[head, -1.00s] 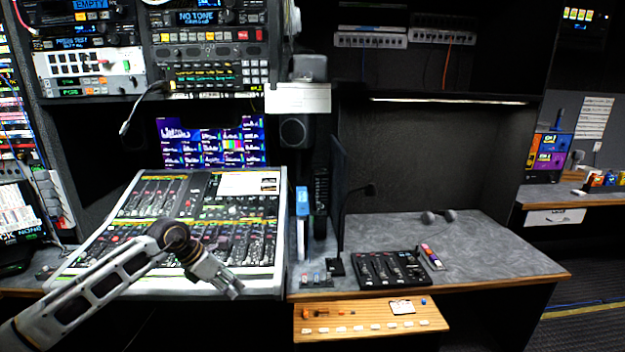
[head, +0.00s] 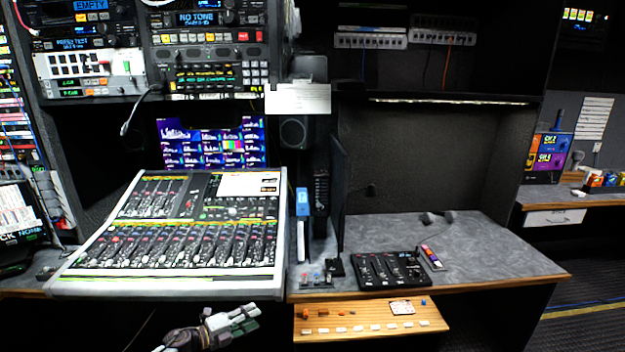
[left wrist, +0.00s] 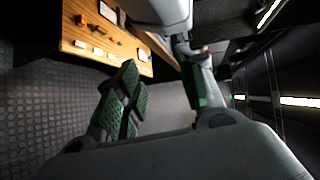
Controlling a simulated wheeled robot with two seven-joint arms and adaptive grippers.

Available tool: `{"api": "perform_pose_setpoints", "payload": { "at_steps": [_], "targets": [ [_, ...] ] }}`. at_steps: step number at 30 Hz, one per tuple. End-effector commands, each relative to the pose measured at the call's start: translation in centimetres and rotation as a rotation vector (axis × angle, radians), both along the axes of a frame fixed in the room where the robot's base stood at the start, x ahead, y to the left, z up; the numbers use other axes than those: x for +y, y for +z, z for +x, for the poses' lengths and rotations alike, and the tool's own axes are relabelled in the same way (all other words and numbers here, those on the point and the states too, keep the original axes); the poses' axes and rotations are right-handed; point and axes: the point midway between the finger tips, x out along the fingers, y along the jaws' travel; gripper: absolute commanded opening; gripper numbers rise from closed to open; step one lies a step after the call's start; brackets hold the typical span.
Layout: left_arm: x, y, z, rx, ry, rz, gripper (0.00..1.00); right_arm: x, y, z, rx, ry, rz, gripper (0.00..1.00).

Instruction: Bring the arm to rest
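My left gripper (head: 252,316) is low in the head view, below the front edge of the mixing console (head: 160,285) and left of the wooden pull-out shelf (head: 372,335). Its fingers point right and stand apart with nothing between them. In the left wrist view the green-padded fingers of the left gripper (left wrist: 163,98) show with a gap between them, and the wooden shelf (left wrist: 140,66) is at the upper left. Most of my left arm is below the head view's edge. My right gripper does not show in the head view.
A grey desk (head: 480,240) carries a small black fader panel (head: 395,270) and a thin dark upright divider (head: 337,195). Small items lie on the wooden shelf. The desk's right half is mostly clear. Open floor (head: 590,325) shows at lower right.

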Motion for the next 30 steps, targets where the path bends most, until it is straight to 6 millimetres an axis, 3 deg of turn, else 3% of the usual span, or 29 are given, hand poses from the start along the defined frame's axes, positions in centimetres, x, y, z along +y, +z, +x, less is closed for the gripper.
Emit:
{"api": "perform_pose_setpoints", "payload": {
  "at_steps": [3, 8, 14, 23, 30],
  "targets": [
    [1.9, -5.0, -1.0, 0.119, 0.154, -0.104, 0.39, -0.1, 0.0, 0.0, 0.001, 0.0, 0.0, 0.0],
    [4.7, -11.2, -3.0, 0.262, 0.346, -0.208, 0.39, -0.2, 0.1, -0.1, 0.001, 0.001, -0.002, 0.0],
    [7.7, -18.5, -6.8, 0.426, 0.558, -0.306, 0.39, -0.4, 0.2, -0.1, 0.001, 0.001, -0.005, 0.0],
    [11.0, -28.3, -14.7, 0.652, 0.843, -0.403, 0.39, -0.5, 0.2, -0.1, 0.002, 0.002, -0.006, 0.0],
    [12.7, -35.1, -22.5, 0.823, 1.053, -0.453, 0.39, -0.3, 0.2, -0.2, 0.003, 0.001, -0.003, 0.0]
  ]
}}
